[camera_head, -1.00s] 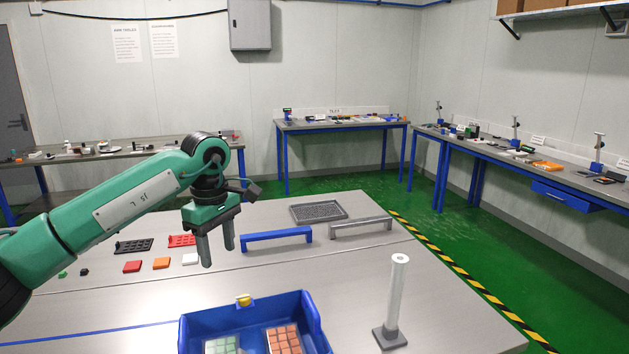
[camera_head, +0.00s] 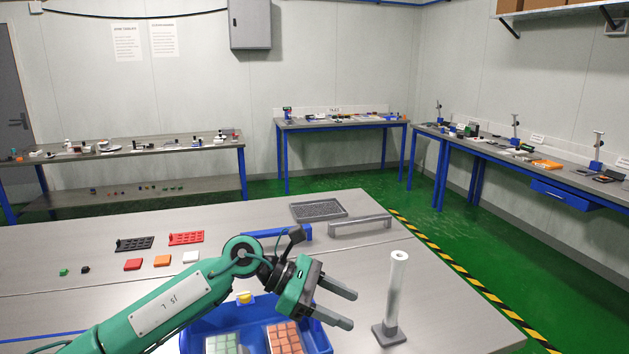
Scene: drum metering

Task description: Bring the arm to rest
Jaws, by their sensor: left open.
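My left arm comes in from the bottom left and reaches over the blue bin (camera_head: 318,330). Its gripper (camera_head: 346,309) is open and empty, with its two fingers apart and pointing right. The arm hides part of the bin and part of the blue bar handle (camera_head: 304,232). My right gripper is not in view.
Green blocks (camera_head: 222,344) and orange blocks (camera_head: 284,337) sit in the bin. A grey bar handle (camera_head: 360,226), a grey tray (camera_head: 318,210), a black rack (camera_head: 135,244) and a red rack (camera_head: 186,238) lie farther back. Red, orange and white tiles lie left. The table's right front is clear.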

